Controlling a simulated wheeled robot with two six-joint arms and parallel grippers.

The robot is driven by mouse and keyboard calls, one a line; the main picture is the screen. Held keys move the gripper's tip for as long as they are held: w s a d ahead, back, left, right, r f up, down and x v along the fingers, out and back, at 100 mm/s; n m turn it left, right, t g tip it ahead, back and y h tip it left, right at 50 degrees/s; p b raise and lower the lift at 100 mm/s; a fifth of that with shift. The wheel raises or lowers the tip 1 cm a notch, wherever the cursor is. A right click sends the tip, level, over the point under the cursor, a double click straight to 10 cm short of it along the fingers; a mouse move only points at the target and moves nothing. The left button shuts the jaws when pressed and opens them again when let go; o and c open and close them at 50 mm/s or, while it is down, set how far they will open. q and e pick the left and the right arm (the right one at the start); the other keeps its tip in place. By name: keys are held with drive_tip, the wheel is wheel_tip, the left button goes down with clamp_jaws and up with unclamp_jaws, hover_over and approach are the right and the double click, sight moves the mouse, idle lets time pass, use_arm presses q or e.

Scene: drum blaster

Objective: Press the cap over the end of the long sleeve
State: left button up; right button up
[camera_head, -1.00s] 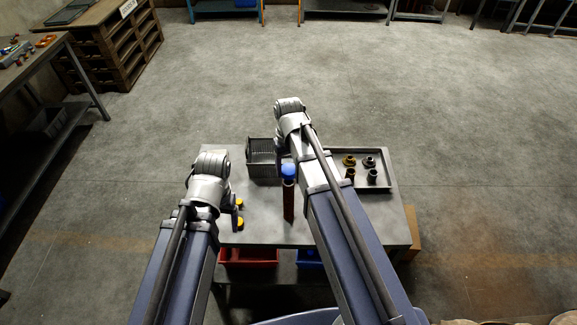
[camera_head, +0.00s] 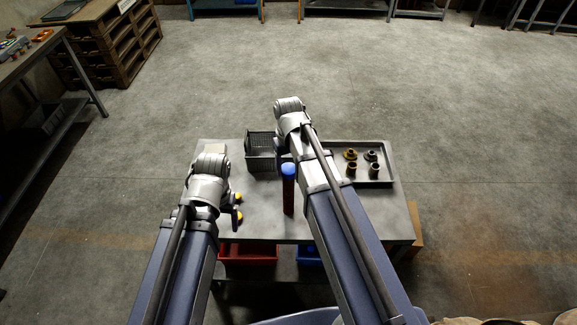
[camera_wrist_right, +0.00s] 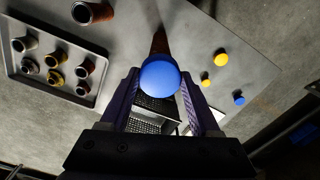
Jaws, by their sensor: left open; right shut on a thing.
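A blue cap (camera_head: 288,169) is at the top of the long brown sleeve (camera_head: 289,196), which looks upright near the middle of the table. In the right wrist view the cap (camera_wrist_right: 160,77) sits between the fingers of my right gripper (camera_wrist_right: 162,88), which is shut on it. The sleeve (camera_wrist_right: 160,42) shows beyond the cap. No gap shows between them in the head view, but how far the cap covers the end I cannot tell. My left gripper (camera_head: 236,214) is open and empty at the table's left, close to yellow caps (camera_head: 240,215).
A grey tray (camera_head: 388,181) with several short sleeves and flanged parts stands at the right. A dark grey basket (camera_head: 262,164) stands at the back. In the wrist view another blue cap (camera_wrist_right: 239,98) lies near the yellow ones.

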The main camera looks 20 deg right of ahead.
drive_tip(key=shift+f+b, duration=0.9)
drive_tip(key=shift+b, duration=0.05)
idle(1.5)
drive_tip(key=o, duration=1.4)
drive_tip(key=shift+r, duration=0.15)
wheel_tip(320, 180, up, 5)
drive_tip(key=p, duration=0.5)
